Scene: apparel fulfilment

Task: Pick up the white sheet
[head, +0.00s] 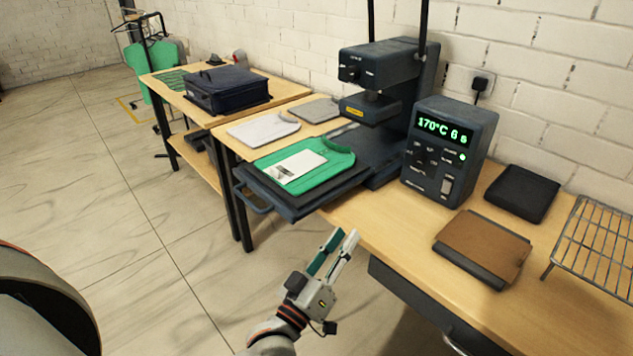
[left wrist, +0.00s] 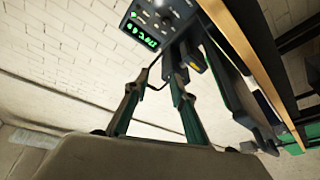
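The white sheet (head: 293,169) lies flat on a folded green shirt (head: 328,163), which rests on the pulled-out lower plate (head: 268,192) of the heat press. The sheet has some faint dark print. My left gripper (head: 346,234) is in front of the table edge, below and to the right of the plate, apart from the sheet. Its fingers have a gap between them and hold nothing. In the left wrist view, the fingers (left wrist: 161,69) point toward the press controller (left wrist: 150,25), and I cannot clearly make out the sheet there. My right gripper is not in view.
The press head (head: 378,75) stands behind the plate, with the controller (head: 448,150) reading 170°C 6 s to its right. A brown pad (head: 483,245), a black pad (head: 521,192) and a wire rack (head: 600,240) lie farther right. A folded white garment (head: 262,130) lies behind the plate.

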